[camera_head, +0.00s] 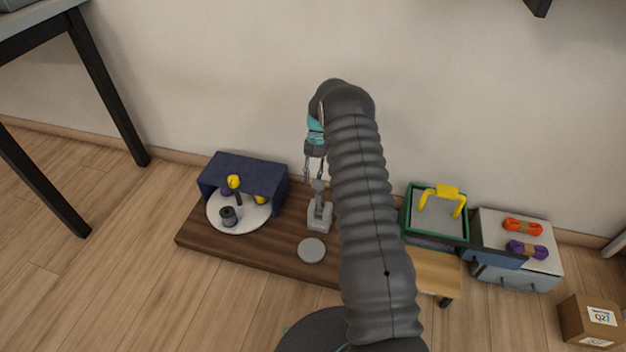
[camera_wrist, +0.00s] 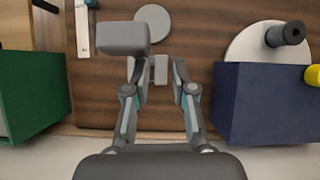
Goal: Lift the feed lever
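The feed lever (camera_head: 318,188) is a grey arm standing up from a light grey base (camera_head: 320,218) on the brown board. In the wrist view, a grey block (camera_wrist: 123,38), apparently the lever's end, shows large and left of centre, by the left finger's tip. My gripper (camera_head: 313,177) points down at the lever's top in the head view. I cannot tell whether a finger touches the lever.
A dark blue housing (camera_head: 245,172) with a white disc (camera_head: 255,216) bearing a dark spool (camera_head: 229,216) stands left. A flat grey disc (camera_head: 311,250) lies in front. A green-rimmed bin (camera_head: 407,215) and a grey box with orange and purple cords (camera_head: 523,227) stand right. The wall is behind.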

